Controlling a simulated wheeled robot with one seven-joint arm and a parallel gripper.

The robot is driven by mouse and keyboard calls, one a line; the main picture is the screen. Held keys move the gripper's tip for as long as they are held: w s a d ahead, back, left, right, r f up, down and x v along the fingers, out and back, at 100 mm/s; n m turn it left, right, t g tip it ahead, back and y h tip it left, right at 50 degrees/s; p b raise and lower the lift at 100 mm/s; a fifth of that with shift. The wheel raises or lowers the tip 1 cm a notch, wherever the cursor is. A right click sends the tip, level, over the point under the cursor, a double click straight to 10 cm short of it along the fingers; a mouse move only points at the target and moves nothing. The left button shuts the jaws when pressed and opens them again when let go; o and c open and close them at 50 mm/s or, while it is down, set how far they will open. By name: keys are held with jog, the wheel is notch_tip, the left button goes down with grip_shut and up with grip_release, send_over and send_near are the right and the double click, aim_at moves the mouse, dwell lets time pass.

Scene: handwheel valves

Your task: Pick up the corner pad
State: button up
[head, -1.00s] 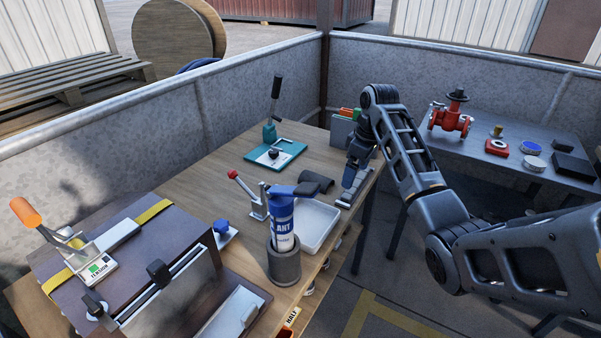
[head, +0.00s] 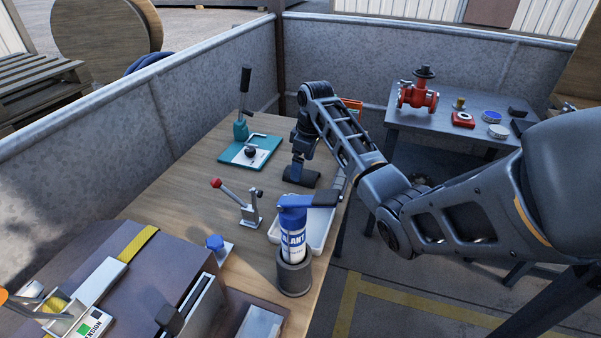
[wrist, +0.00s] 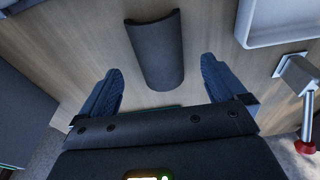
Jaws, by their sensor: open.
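The corner pad (wrist: 156,52) is a dark grey, curved, half-tube piece lying on the wooden bench. In the head view, the corner pad (head: 301,177) lies just below my gripper (head: 302,160), which points down and partly hides it. In the wrist view my gripper (wrist: 163,84) is open, with its two blue-grey fingers wide apart. The pad's near end shows between the fingers, and the rest of it extends beyond the tips. Nothing is held, and I cannot tell the exact height above the pad.
A white tray (wrist: 288,22) lies beside the pad. A red-knobbed toggle clamp (head: 243,204) and a spray can (head: 293,232) in a dark holder stand nearby. A teal-based lever tool (head: 250,150) is behind left. Bare bench (head: 178,192) lies at left.

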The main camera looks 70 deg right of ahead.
notch_tip(320, 180, down, 3)
jog(key=shift+w+f, duration=0.1)
jog(key=c, duration=1.2)
jog(key=shift+o, duration=0.2)
